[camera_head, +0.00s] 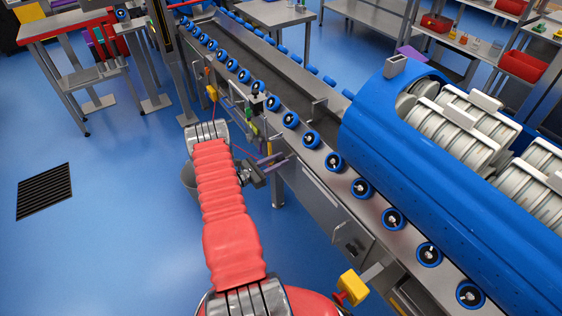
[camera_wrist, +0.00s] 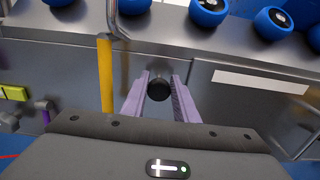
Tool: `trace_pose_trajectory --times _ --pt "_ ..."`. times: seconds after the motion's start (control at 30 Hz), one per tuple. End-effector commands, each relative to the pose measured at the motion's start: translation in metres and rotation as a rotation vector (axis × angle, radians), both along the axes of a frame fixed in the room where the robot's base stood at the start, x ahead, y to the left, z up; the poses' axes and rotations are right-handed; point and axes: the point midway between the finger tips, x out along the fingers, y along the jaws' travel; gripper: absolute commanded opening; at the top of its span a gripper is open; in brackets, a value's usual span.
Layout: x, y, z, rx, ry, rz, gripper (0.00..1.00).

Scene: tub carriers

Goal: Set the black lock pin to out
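The black lock pin shows as a round black knob (camera_wrist: 158,89) on the grey metal side panel in the wrist view. My gripper (camera_wrist: 161,77) faces the panel with its two pale purple fingers on either side of the knob. The fingers are apart; I cannot tell whether either touches it. In the head view my gripper (camera_head: 275,160) is at the conveyor's side below the blue rollers, and the knob cannot be made out there.
A conveyor frame with blue rollers (camera_head: 312,139) runs above the panel. A big blue tub (camera_head: 420,170) with white reels lies on it at right. A yellow upright bar (camera_wrist: 105,75) stands left of the knob. A yellow block (camera_head: 352,285) sticks out at the front.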

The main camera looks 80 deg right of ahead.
Motion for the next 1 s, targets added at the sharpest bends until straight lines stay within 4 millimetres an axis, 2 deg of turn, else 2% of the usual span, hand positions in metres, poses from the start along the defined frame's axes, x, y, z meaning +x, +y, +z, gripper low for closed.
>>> trace_pose_trajectory --times 0.03,0.23,0.63,0.77,1.0 --pt "-0.003 0.005 -0.003 0.006 0.007 -0.011 0.29" --pt "-0.001 0.004 -0.002 0.004 0.008 -0.009 0.43" --pt "-0.002 0.004 -0.002 0.006 -0.004 -0.006 0.44" --pt "0.008 0.013 -0.002 0.006 -0.004 -0.003 0.44" --pt "0.035 0.04 -0.001 0.006 -0.003 -0.003 0.44"
